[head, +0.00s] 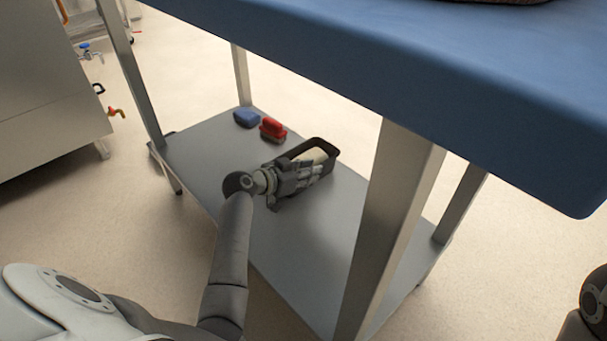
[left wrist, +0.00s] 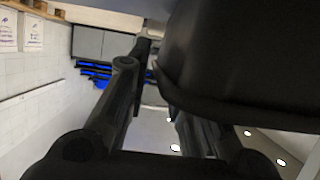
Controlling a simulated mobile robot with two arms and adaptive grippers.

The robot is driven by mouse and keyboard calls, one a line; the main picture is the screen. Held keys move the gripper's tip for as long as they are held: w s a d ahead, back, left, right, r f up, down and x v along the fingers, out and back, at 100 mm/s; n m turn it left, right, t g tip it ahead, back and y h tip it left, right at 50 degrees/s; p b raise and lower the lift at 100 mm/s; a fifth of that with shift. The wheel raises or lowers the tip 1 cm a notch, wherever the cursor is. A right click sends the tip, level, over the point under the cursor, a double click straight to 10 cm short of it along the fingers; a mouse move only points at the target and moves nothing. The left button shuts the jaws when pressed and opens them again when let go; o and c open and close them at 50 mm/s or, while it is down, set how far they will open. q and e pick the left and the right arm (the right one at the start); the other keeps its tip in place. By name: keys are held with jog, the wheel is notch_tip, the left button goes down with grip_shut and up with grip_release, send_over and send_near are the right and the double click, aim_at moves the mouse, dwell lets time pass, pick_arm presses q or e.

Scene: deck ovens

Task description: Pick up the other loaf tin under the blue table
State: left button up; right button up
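A dark loaf tin (head: 332,152) with a pale inside stands on the grey lower shelf (head: 185,160) under the blue table (head: 420,65). My left gripper (head: 322,166) reaches in along the tin's near side and partly covers it. In the left wrist view, the tin (left wrist: 245,60) looms large and dark at the upper right, very close to the gripper (left wrist: 158,85). Its two fingers stand apart, with a bright gap between them. The tin hides part of the right finger. I cannot tell whether the fingers touch the tin's wall. My right gripper does not show.
A red brush-like object (head: 272,129) and a blue block (head: 246,118) lie behind the tin on the shelf. Table legs (head: 385,215) stand close to my left arm. The shelf's near right part is clear. A steel cabinet (head: 45,90) stands at left.

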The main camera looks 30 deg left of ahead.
pick_arm(q)
jog(key=shift+w+d+f, duration=0.2)
jog(key=shift+w+f, duration=0.05)
jog(key=shift+w, duration=0.35)
grip_shut()
jog(key=shift+r, duration=0.15)
